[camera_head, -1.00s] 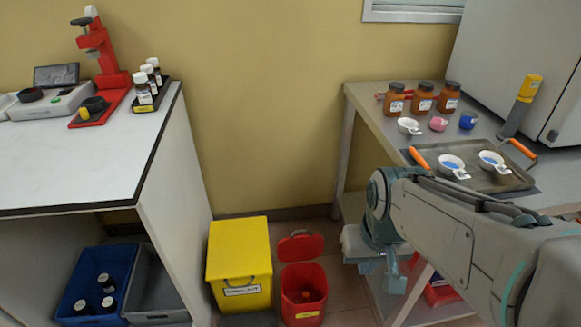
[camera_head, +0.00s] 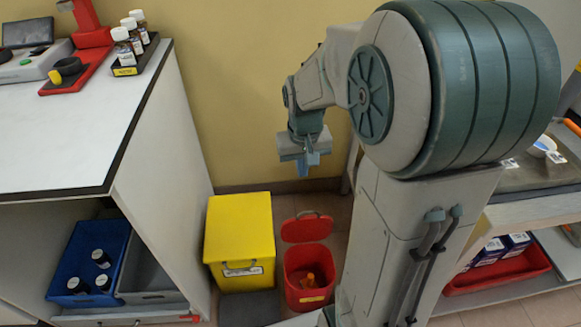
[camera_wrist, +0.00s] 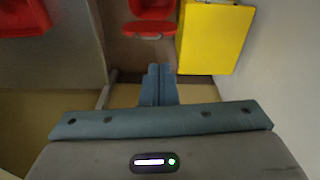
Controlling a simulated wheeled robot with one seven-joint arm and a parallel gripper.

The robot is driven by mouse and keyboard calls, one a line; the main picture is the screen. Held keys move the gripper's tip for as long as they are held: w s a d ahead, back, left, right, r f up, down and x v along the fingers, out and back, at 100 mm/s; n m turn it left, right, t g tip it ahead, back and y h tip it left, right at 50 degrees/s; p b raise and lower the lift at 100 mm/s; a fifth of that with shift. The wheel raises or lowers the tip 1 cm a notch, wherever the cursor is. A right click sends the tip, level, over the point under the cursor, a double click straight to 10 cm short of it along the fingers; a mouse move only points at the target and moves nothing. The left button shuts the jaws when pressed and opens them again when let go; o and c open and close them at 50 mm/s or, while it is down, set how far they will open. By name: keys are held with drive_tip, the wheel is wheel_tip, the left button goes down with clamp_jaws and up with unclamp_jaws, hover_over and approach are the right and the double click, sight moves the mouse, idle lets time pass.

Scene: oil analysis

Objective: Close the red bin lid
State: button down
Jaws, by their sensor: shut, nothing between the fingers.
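The small red bin (camera_head: 309,278) stands on the floor with its lid (camera_head: 306,227) swung up and back, standing open behind the opening. An orange item (camera_head: 309,280) shows inside it. In the wrist view the red bin (camera_wrist: 155,9) is at the top edge, with its lid (camera_wrist: 147,29) just below it. My gripper (camera_head: 308,165) is above and behind the bin, apart from it, pointing down. In the wrist view my gripper's fingers (camera_wrist: 158,84) are together and empty.
A yellow bin (camera_head: 240,240) with a closed lid stands directly left of the red bin. Left is a white workbench (camera_head: 75,130) with a blue crate (camera_head: 75,262) beneath. A right shelf holds a red tray (camera_head: 505,272). The wall is close behind.

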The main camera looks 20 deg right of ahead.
drive_tip(key=w+d+f+m+b, duration=0.1)
drive_tip(key=w+d+f+b, duration=0.15)
drive_tip(key=w+f, duration=0.35)
drive_tip(key=w+d+f+b, duration=0.1)
drive_tip(key=w+d+f, duration=0.25)
drive_tip(key=f, duration=0.35)
wheel_tip(320, 180, down, 11)
drive_tip(key=s+b, duration=0.2)
drive_tip(key=b, duration=0.3)
drive_tip(key=shift+a+f, duration=0.2)
drive_tip(key=shift+a, duration=0.1)
drive_tip(key=shift+s, duration=0.1)
